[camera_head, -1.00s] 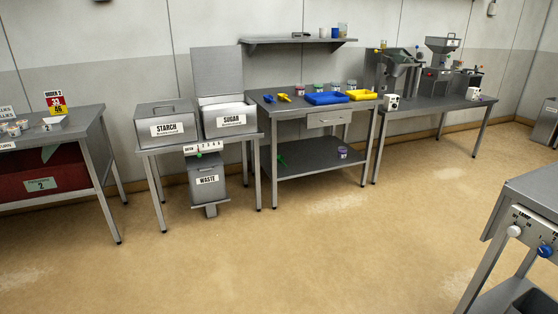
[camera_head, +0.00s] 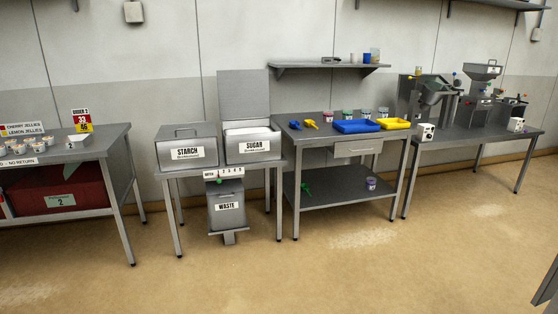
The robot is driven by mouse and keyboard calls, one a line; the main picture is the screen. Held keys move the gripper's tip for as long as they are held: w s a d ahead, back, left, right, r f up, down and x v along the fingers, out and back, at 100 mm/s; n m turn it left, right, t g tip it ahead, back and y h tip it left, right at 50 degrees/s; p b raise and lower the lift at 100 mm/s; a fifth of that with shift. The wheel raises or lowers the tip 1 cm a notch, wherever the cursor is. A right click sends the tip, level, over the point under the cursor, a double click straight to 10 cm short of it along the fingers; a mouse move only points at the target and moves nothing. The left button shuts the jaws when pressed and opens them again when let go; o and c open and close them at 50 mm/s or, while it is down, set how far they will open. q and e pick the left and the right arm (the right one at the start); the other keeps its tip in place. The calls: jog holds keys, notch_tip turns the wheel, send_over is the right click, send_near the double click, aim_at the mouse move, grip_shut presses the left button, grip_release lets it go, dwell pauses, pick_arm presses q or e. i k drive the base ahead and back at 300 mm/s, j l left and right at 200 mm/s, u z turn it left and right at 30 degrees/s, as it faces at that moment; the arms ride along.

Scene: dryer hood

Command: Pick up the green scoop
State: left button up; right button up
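The green scoop (camera_head: 306,189) lies on the lower shelf of the middle grey table (camera_head: 340,196), toward the shelf's left end. It is small and far off, so its exact pose is hard to tell. Neither of my grippers shows in the head view.
A blue scoop (camera_head: 294,125), a yellow scoop (camera_head: 310,124), a blue tray (camera_head: 356,127) and a yellow tray (camera_head: 394,123) are on the tabletop. A purple-labelled tub (camera_head: 371,183) shares the lower shelf. The starch bin (camera_head: 187,146), sugar bin (camera_head: 252,144) and waste bin (camera_head: 227,208) stand left. The floor in front is clear.

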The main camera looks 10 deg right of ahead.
aim_at(305, 187)
jog(key=i+l+z, duration=0.4)
jog(key=i, duration=0.6)
jog(key=i+z, duration=0.35)
jog(key=i, duration=0.65)
